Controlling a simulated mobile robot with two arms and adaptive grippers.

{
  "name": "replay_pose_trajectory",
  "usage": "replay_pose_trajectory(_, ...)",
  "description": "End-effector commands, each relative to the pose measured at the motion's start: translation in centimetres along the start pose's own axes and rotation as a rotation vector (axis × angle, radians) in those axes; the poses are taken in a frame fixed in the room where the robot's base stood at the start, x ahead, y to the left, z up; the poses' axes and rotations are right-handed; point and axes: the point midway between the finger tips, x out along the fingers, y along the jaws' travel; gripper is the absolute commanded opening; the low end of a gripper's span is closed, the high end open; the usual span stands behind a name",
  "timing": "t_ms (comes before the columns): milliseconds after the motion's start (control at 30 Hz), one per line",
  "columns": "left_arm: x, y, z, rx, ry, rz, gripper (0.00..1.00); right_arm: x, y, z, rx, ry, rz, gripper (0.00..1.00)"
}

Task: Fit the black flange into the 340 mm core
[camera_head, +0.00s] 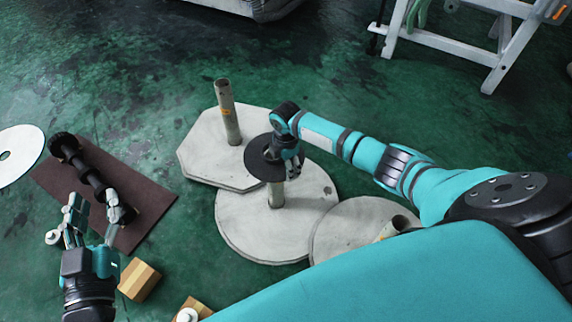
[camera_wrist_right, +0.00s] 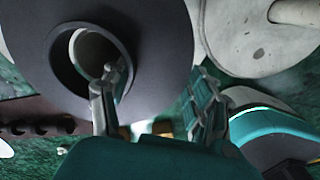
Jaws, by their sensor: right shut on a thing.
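The black flange (camera_head: 257,166), a disc with a raised ring around its central hole, is in my right gripper (camera_head: 292,160). It is over the top of a grey core (camera_head: 276,197) standing on the middle round slab (camera_head: 246,237). The flange hides the core's top, so I cannot tell whether they touch. In the right wrist view the flange (camera_wrist_right: 165,60) fills the upper left, with one finger of my right gripper (camera_wrist_right: 155,98) at its ring. A taller core (camera_head: 229,118) and a short tilted-looking one (camera_head: 391,230) stand nearby. My left gripper (camera_head: 96,212) is open and empty.
A white disc (camera_head: 18,150) lies at far left.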

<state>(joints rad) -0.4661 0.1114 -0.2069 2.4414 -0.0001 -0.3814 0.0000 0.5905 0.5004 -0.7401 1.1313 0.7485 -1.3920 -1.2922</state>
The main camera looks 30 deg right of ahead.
Motion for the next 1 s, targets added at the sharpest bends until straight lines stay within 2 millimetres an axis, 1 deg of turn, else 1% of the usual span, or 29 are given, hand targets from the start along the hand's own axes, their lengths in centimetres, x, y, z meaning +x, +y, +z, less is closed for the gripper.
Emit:
replay_pose_trajectory(200,0.0,0.1,-0.4,-0.001,0.024,0.002,0.4,0.1,0.0,0.0,0.0,0.0,0.001,0.22)
replay_pose_trajectory(367,0.0,0.1,-0.3,-0.001,0.014,0.002,0.4,0.0,0.0,0.0,0.0,0.0,0.001,0.22)
replay_pose_trajectory(1000,-0.7,-0.4,2.6,-0.001,-0.145,-0.011,0.4,-0.4,0.0,0.0,0.0,0.0,0.001,0.22)
